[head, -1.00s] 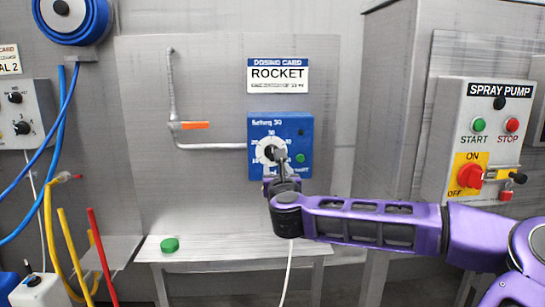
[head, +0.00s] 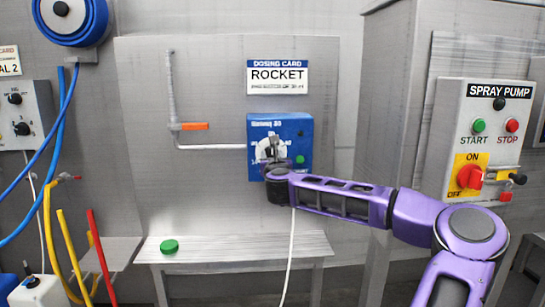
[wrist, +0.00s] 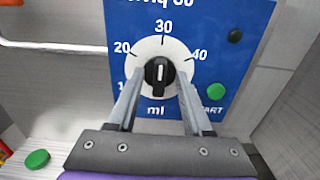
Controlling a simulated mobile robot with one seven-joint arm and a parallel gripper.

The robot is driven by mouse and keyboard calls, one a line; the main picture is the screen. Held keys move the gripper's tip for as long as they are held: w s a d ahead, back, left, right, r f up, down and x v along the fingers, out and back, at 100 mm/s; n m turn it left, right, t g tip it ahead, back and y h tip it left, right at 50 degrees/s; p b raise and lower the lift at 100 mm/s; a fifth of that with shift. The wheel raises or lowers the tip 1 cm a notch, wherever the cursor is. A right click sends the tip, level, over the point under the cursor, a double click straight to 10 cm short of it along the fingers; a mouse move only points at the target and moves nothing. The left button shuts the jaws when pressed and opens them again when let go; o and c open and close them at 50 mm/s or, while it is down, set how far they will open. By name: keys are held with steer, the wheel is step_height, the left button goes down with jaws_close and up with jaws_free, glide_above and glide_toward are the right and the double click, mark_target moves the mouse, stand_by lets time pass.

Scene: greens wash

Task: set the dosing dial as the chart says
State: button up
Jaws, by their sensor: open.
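The blue dosing box (head: 301,133) is on the wall panel, with a white round scale and a black dial knob (wrist: 160,75). In the wrist view the scale shows 20, 30 and 40, with 30 at the top. The knob's white mark stands about upright, in line with 30. My gripper (wrist: 159,80) is open, one finger on each side of the knob; I cannot tell whether they touch it. In the head view my gripper (head: 273,150) partly covers the dial. The dosing card (head: 278,76) above reads ROCKET; its small print is unreadable.
A green START button (wrist: 216,91) and a dark round part (wrist: 235,35) are right of the dial. A pipe with an orange handle (head: 194,126) is on the left. A bench (head: 235,248) with a green cap (head: 169,246) is below. The spray pump box (head: 487,140) is at right.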

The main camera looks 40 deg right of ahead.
jaws_close()
steer(key=shift+n, duration=0.3)
